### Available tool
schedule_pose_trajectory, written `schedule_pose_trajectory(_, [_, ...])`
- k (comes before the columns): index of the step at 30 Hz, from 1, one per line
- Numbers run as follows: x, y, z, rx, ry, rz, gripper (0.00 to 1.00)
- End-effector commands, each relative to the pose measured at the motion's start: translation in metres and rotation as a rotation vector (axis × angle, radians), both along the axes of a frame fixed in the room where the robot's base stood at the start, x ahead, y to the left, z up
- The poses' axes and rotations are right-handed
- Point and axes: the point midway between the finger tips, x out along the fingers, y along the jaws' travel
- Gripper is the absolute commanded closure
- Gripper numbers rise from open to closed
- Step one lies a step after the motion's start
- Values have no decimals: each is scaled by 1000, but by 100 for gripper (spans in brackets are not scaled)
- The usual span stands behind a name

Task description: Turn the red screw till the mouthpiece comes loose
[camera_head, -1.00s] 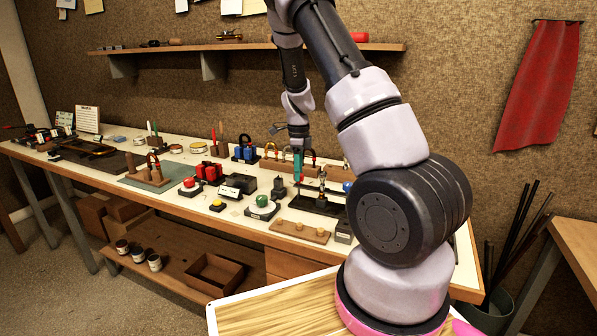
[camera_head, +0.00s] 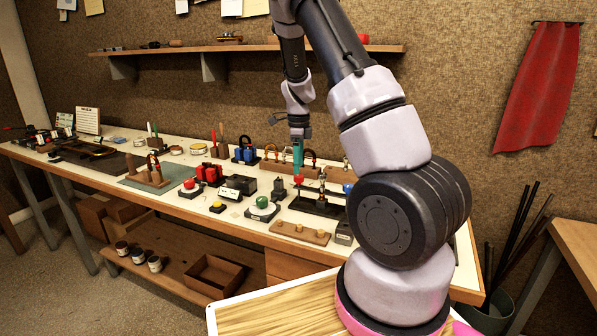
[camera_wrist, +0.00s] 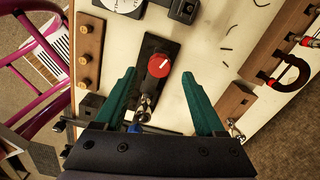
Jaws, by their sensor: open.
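The red screw (camera_wrist: 159,66) has a round head with a pale mark and stands on a long black base (camera_wrist: 153,45). In the head view the red screw (camera_head: 299,179) shows just below my gripper (camera_head: 299,150). In the wrist view my gripper (camera_wrist: 158,73) is open, its two teal fingers spread to either side of the red screw, apart from it and empty. A shiny metal piece (camera_wrist: 145,100), which looks like the mouthpiece in its holder, is close beside the screw. It also shows in the head view (camera_head: 322,182). I cannot tell whether it is loose.
A wooden block with several brass pegs (camera_wrist: 89,52) lies beside the base. A wooden rack (camera_head: 330,167) with coloured hoops stands behind. A green button box (camera_head: 262,208) is left of the base. A blue ball (camera_head: 347,187) is close on the right.

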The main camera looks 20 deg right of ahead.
Motion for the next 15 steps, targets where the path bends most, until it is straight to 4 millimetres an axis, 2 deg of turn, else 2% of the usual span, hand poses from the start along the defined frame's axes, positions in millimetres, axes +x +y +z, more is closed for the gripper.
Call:
schedule_pose_trajectory(1, [1, 1, 12, 0, -4, 2, 28])
schedule_pose_trajectory(6, [1, 1, 46, 0, -4, 2, 28])
schedule_pose_trajectory(10, [1, 0, 63, 1, -3, 2, 28])
schedule_pose_trajectory(15, [0, 0, 72, -1, 0, 2, 28])
